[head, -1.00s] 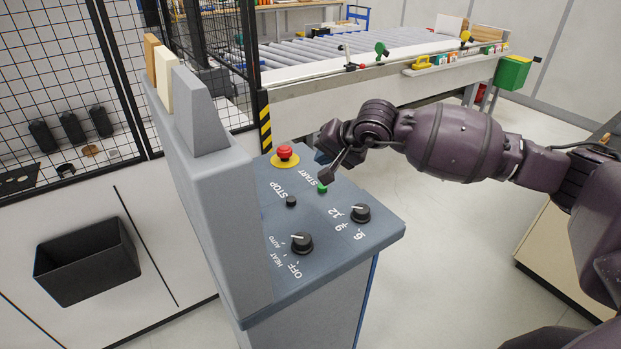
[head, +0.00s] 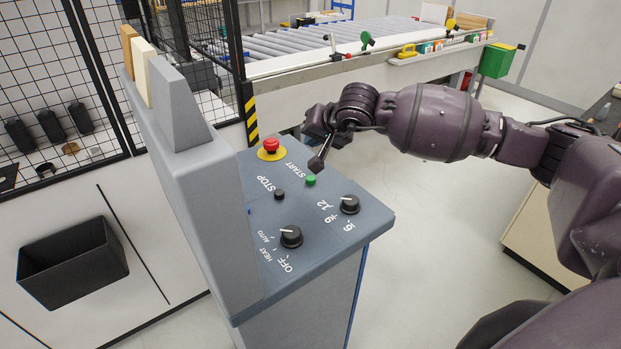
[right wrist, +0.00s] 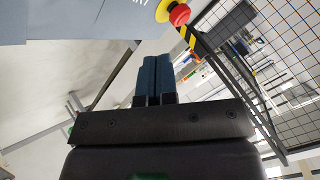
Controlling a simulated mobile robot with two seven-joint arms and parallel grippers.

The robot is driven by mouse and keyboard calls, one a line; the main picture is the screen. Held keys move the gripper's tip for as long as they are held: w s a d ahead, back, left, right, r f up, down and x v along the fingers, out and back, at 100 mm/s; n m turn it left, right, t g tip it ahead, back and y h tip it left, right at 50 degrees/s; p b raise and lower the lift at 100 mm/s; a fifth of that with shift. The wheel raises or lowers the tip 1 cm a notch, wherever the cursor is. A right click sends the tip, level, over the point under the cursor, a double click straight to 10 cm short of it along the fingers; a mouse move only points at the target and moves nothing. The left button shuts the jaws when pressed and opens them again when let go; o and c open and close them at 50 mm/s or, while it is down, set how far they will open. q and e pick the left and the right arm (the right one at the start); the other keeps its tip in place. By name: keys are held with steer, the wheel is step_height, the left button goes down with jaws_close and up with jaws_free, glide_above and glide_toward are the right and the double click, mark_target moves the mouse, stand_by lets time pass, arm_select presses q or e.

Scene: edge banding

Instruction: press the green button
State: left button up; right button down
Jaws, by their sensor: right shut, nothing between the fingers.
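The green button (head: 310,181) sits beside the START label on the sloped grey control panel (head: 330,240). My right gripper (head: 317,166) is shut and empty, with its tip a little above and apart from the green button in the head view. In the right wrist view its blue-grey fingers (right wrist: 154,78) are together with nothing between them. The green button is not clearly visible there. My left gripper is not in view.
Near the green button are a red emergency knob (head: 271,146) on a yellow base, a black STOP button (head: 279,195) and two black rotary knobs (head: 349,204). A black bin (head: 72,262) is at left; a roller conveyor (head: 310,42) stands behind.

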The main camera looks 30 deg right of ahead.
steer(key=b, duration=0.3)
glide_above(313, 178)
step_height(313, 178, down, 6)
steer(key=shift+w+f, duration=0.1)
steer(key=shift+f, duration=0.55)
steer(key=shift+r, duration=0.1)
stand_by(0.4)
stand_by(0.8)
